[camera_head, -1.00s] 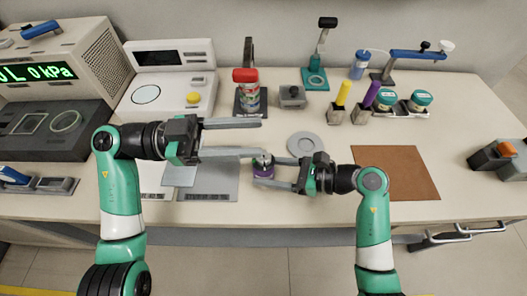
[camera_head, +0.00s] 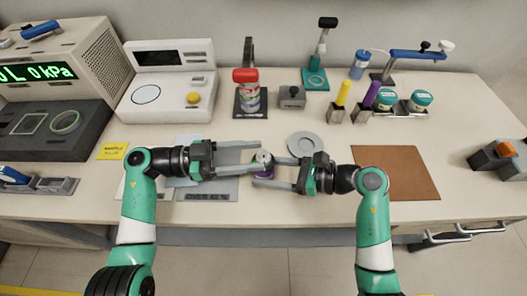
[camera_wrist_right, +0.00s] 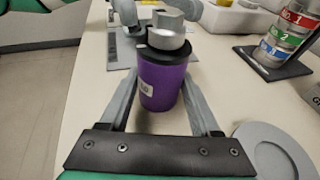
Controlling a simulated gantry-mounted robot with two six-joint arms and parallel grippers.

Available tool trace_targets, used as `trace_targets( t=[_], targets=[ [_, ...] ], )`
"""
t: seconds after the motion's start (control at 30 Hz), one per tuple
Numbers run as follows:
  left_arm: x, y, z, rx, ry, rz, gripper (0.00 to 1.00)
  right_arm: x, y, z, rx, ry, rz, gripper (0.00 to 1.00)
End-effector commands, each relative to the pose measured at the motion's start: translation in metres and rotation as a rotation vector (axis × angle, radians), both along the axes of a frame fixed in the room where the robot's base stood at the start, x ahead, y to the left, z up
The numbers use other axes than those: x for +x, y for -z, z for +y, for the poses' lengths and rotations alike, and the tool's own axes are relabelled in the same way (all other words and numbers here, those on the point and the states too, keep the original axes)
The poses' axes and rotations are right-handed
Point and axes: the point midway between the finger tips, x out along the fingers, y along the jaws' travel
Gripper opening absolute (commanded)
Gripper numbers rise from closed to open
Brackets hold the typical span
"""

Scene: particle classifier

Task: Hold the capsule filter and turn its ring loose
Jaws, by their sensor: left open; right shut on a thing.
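The capsule filter (camera_head: 264,173) is a small upright purple cylinder with a grey top, near the front middle of the bench. In the right wrist view the purple body (camera_wrist_right: 162,85) carries a white label, a black ring (camera_wrist_right: 165,52) around its upper end and a grey top piece. My right gripper (camera_head: 277,174) comes from the right and is shut on the purple body. Whether a left finger touches the ring cannot be told.
A grey round dish (camera_head: 305,144) lies just behind my right gripper. Grey plates (camera_head: 208,193) lie under my left gripper. A stack of labelled rings (camera_head: 248,99) with a red top stands behind. A brown mat (camera_head: 396,172) lies clear at the right.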

Motion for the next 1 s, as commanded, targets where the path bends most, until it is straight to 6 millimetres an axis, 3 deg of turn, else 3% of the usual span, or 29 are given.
trace_targets(
  t=[0.2, 0.5, 0.8, 1.0],
  targets=[
    [0.003, 0.0, -0.028, -0.001, 0.0, 0.0, 0.57, 0.0, 0.0, 0.0, -0.001, 0.001, 0.001, 0.0],
    [0.003, -0.001, -0.031, -0.001, -0.002, 0.0, 0.57, 0.0, 0.001, 0.0, -0.001, 0.0, 0.001, 0.0],
    [0.003, -0.001, -0.031, -0.001, -0.001, 0.0, 0.04, 0.0, 0.001, 0.0, -0.001, 0.0, 0.001, 0.0],
    [0.003, -0.001, -0.031, -0.001, -0.003, 0.0, 0.0, 0.0, 0.001, 0.0, -0.001, 0.0, 0.001, 0.0]
  ],
)
